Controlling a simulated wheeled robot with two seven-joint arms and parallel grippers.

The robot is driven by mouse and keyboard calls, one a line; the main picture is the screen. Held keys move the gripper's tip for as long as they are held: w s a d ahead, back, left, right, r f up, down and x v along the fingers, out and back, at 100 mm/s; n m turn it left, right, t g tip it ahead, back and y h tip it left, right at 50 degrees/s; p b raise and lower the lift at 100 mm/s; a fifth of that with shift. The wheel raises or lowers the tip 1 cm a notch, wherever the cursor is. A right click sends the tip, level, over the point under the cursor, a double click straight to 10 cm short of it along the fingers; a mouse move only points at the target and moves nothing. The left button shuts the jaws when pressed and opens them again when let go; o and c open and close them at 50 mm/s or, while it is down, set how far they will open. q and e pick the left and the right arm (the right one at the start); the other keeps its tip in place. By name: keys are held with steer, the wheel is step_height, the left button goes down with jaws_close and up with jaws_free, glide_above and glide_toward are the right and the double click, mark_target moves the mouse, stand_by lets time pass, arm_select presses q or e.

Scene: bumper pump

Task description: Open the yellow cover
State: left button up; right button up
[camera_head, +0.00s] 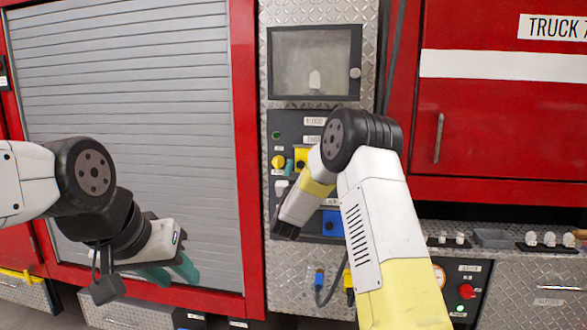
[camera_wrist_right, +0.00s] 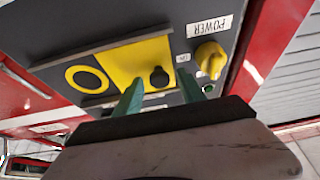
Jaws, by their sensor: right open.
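The yellow cover (camera_wrist_right: 138,62) is a flat yellow plate with a black knob (camera_wrist_right: 159,77) on the dark control panel. It appears to lie flat against the panel. In the head view, part of the cover (camera_head: 300,156) shows beside my right arm, which hides the rest. My right gripper (camera_wrist_right: 161,86) is open, its two green fingers on either side of the black knob in the wrist view. I cannot tell whether they touch it. My left gripper (camera_head: 172,274) is open and empty, low before the grey roller shutter, away from the panel.
A yellow rotary knob (camera_wrist_right: 208,54) under a POWER label sits beside the cover. A yellow ring (camera_wrist_right: 87,78) lies on its other side. A dark-framed window (camera_head: 314,62) is above the panel. A ledge with small fittings (camera_head: 494,238) is at the right.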

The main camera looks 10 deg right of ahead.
steer(key=v, duration=0.7)
steer(key=shift+s+f, duration=0.15)
steer(key=shift+s, duration=0.2)
steer(key=shift+a, duration=0.1)
steer(key=s+r+n+g+y, duration=0.3)
steer(key=s+r+g+y, duration=0.3)
steer(key=s+y, duration=0.3)
steer(key=s+d+f+g, duration=0.1)
steer(key=s+f+g, duration=0.1)
steer(key=s, duration=0.8)
steer(key=s+d+f+g, duration=0.1)
steer(key=s+f+g, duration=0.2)
steer(key=s, duration=0.7)
steer(key=s+d+f+g, duration=0.2)
steer(key=s+g, duration=0.2)
steer(key=s, duration=0.7)
steer(key=shift+f+n+h, duration=0.25)
steer(key=shift+n+h, duration=0.05)
steer(key=shift+n, duration=0.1)
